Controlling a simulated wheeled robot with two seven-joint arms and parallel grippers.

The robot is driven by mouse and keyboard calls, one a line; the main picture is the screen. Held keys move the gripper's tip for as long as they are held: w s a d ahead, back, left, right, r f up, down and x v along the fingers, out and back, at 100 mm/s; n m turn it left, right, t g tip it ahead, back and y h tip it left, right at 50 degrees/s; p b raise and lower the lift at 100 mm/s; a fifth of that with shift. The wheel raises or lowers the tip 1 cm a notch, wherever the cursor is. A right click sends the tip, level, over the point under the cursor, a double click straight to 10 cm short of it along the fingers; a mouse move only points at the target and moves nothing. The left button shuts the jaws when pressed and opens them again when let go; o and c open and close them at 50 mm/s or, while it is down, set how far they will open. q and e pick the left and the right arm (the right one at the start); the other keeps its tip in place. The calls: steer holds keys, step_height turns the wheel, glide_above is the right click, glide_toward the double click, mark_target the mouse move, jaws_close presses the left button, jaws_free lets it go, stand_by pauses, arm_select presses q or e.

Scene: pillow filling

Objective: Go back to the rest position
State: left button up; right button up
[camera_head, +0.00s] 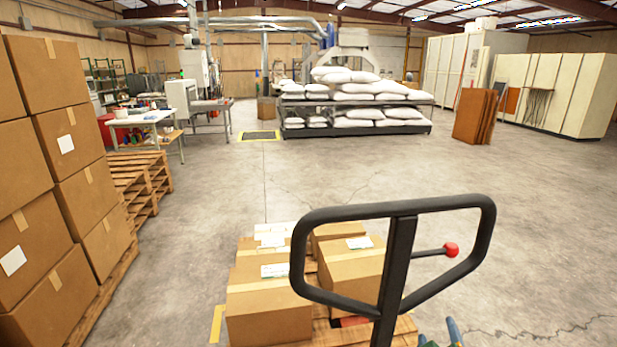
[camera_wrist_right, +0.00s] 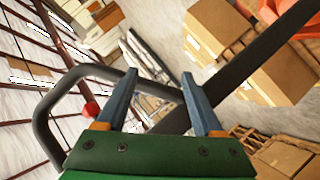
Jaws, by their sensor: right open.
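My right gripper (camera_head: 440,335) shows only as blue fingertips at the bottom edge of the head view, just right of a black pallet jack handle's shaft (camera_head: 397,265). In the right wrist view the gripper (camera_wrist_right: 160,82) is open, its two blue fingers apart with nothing seen held. The black handle loop (camera_wrist_right: 50,110) and its shaft (camera_wrist_right: 258,60) appear beyond the fingers there. I cannot tell whether the fingers touch the handle. The handle has a red knob (camera_head: 451,249). My left gripper is in neither view.
Cardboard boxes (camera_head: 268,312) sit on a pallet (camera_head: 405,331) beyond the handle. Tall box stacks (camera_head: 40,150) and empty pallets (camera_head: 135,180) line the left. A rack of white sacks (camera_head: 355,130) stands at the back. The concrete floor (camera_head: 520,240) is clear on the right.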

steer(key=s+a+f+m+g+y, duration=0.1)
steer(key=s+a+f+g+y, duration=0.25)
steer(key=s+a+f, duration=0.55)
steer(key=s+a+f+m+g+y, duration=0.1)
steer(key=s+a+f+g+y, duration=0.3)
steer(key=s, duration=0.8)
step_height(320, 180, down, 16)
steer(key=s+d+g, duration=0.1)
steer(key=d+g, duration=0.1)
steer(key=s+d+f+g+h, duration=0.1)
steer(key=s+d+f, duration=0.1)
steer(key=s+f, duration=1)
steer(key=shift+s, duration=0.6)
steer(key=shift+g, duration=0.25)
